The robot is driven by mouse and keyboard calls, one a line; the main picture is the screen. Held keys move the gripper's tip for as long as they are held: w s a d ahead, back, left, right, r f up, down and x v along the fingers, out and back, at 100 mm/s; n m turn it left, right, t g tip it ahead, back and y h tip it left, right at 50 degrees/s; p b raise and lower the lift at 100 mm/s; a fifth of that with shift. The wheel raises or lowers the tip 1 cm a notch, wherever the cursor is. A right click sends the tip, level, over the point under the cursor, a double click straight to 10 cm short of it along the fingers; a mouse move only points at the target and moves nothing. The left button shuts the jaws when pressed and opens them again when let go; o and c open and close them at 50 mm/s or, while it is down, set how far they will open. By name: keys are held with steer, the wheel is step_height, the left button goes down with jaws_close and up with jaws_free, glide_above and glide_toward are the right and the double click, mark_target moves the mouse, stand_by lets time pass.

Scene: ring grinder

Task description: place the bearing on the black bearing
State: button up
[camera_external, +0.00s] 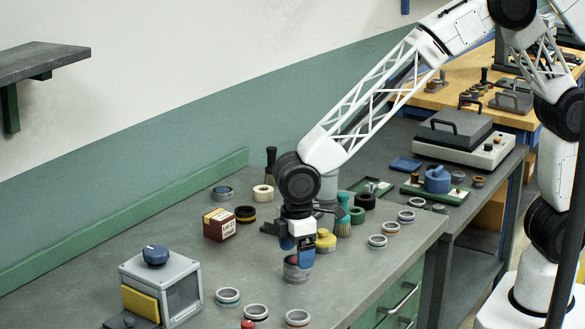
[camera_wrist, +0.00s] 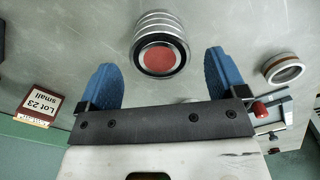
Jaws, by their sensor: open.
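My gripper (camera_external: 296,248) points down over the table's front part, its two blue fingers apart. In the wrist view the fingers of my gripper (camera_wrist: 163,72) have nothing between them that I can see them touching. A silver, ribbed round piece (camera_wrist: 161,45) with a black rim and red centre lies just beyond the fingertips, between their lines. It shows under the gripper in the external view (camera_external: 296,272), partly hidden. A black ring with a yellow band (camera_external: 245,214) and a plain black ring (camera_external: 365,201) stand farther back; I cannot tell which is the black bearing.
A red-and-white box (camera_external: 219,224) stands left of the gripper. A grey machine with a blue knob (camera_external: 160,280) is at front left. Silver rings (camera_external: 228,297) lie at the front and others (camera_external: 377,241) at right. A yellow piece (camera_external: 325,240) is close to the gripper's right.

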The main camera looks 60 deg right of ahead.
step_height(320, 180, up, 10)
steer(key=shift+r, duration=0.25)
stand_by(0.3)
stand_by(0.7)
steer(key=s+d+r+m, duration=0.1)
steer(key=d+r+m, duration=0.15)
steer(key=d, duration=0.75)
steer(key=s+d+r+m+t, duration=0.1)
steer(key=d+r, duration=0.2)
steer(key=d, duration=0.6)
steer(key=s+d+r+m, duration=0.1)
steer(key=d+r+m, duration=0.15)
steer(key=d, duration=0.75)
steer(key=s+d+m+t, duration=0.1)
steer(key=s+d+m, duration=0.4)
steer(key=s+d, duration=1.3)
steer(key=d, duration=0.3)
steer(key=shift+s+d+m+t, duration=0.25)
steer(key=shift+m+t, duration=0.05)
steer(key=shift+m, duration=0.1)
